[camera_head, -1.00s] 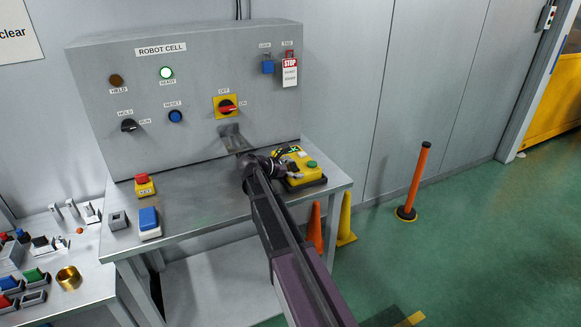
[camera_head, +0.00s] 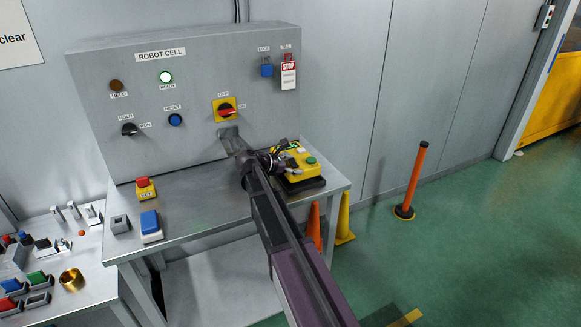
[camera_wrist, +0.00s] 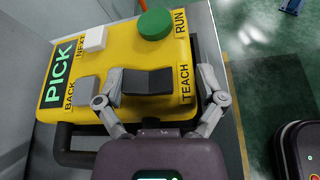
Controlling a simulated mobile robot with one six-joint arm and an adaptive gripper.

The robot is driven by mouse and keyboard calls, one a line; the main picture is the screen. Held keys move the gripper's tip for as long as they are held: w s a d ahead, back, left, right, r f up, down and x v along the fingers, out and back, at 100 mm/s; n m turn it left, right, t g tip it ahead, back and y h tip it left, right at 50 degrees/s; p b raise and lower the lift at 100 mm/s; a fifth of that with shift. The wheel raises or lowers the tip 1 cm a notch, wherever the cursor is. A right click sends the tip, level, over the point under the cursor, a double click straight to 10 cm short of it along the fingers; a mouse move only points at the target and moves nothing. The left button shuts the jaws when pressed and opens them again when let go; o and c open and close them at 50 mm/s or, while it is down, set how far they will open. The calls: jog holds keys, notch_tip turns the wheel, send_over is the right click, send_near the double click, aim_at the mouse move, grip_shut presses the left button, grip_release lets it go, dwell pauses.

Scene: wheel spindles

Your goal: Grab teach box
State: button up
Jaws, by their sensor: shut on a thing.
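The teach box (camera_head: 303,170) is yellow with a dark lower edge, at the right end of the grey table. In the wrist view the teach box (camera_wrist: 75,101) fills much of the picture, with PICK, NEXT, BACK, RUN and TEACH labels, a green round button and white and grey buttons. I cannot tell whether the box is clear of the table.
A grey ROBOT CELL panel (camera_head: 190,75) stands behind the table (camera_head: 200,196). A red-topped yellow button box (camera_head: 145,188) and a blue-topped box (camera_head: 151,226) sit at the table's left. Cones (camera_head: 344,218) and an orange post (camera_head: 413,180) stand on the floor to the right.

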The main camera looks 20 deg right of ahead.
jog(key=shift+r, duration=0.55)
jog(key=s+r+p, duration=0.1)
jog(key=s, duration=1.5)
jog(key=shift+d+p, duration=0.3)
jog(key=shift+d, duration=0.05)
